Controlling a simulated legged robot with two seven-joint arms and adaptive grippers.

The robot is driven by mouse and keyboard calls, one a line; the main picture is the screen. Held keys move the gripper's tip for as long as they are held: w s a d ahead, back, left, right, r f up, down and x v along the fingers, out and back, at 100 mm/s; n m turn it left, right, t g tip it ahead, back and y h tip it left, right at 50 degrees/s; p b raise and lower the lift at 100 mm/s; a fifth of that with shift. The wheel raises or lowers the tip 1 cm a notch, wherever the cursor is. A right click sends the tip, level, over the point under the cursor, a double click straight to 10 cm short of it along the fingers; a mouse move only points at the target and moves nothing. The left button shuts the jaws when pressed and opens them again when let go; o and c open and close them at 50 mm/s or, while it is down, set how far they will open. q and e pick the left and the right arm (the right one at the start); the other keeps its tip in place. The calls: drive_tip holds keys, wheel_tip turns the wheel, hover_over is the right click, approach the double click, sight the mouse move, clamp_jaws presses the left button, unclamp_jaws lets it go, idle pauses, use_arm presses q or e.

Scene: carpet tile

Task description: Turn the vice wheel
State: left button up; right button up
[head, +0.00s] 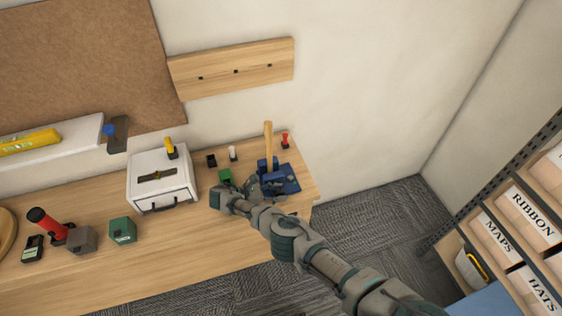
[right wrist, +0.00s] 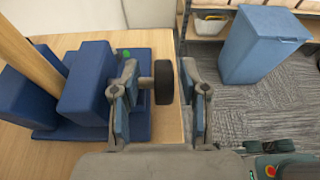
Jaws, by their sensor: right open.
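The blue vice (head: 289,179) stands at the right end of the wooden workbench, with a wooden piece (head: 268,140) upright in its jaws. The vice body (right wrist: 95,85) also shows in the right wrist view, with its dark wheel (right wrist: 163,85) sticking out on the right. My right gripper (right wrist: 160,72) is open, with one finger on each side of the wheel; I cannot tell whether either finger touches it. In the head view my right gripper (head: 268,184) is at the vice and hides part of it, including the wheel. My left gripper is not in view.
A white box with a handle (head: 161,187), a green box (head: 123,230) and a red-and-black torch (head: 48,223) stand on the workbench (head: 190,235). A blue bin (right wrist: 262,45) stands on the carpet beyond the bench edge. Labelled shelves (head: 505,225) are at the right.

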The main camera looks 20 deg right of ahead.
drive_tip(key=y+p, duration=0.2)
drive_tip(key=p, duration=0.1)
drive_tip(key=d+y+p, duration=0.1)
drive_tip(key=y+p, duration=0.1)
drive_tip(key=p, duration=0.1)
drive_tip(key=r+y+p, duration=0.1)
drive_tip(key=y+p, duration=0.2)
drive_tip(key=shift+s+d+r, duration=0.1)
drive_tip(key=shift+d, duration=0.15)
drive_tip(key=shift+f+y+p, duration=0.2)
drive_tip(key=shift+y+p, duration=0.2)
drive_tip(key=shift+y, duration=0.5)
drive_tip(key=shift+d+f+y, duration=0.15)
drive_tip(key=shift+f+y, duration=0.05)
drive_tip(key=shift+y, duration=0.6)
drive_tip(key=y, duration=0.1)
drive_tip(key=f+y+b, duration=0.1)
drive_tip(key=y, duration=0.1)
drive_tip(key=shift+d, duration=0.2)
drive_tip(key=shift+r+y+b, duration=0.15)
drive_tip(key=shift+y+b, duration=0.35)
drive_tip(key=shift+y, duration=0.2)
wheel_tip(320, 180, up, 18)
drive_tip(key=shift+w+f+b, duration=0.2)
drive_tip(key=shift+f+b, duration=0.05)
drive_tip(key=shift+b, duration=0.15)
drive_tip(key=shift+a, duration=0.2)
drive_tip(key=shift+f, duration=0.1)
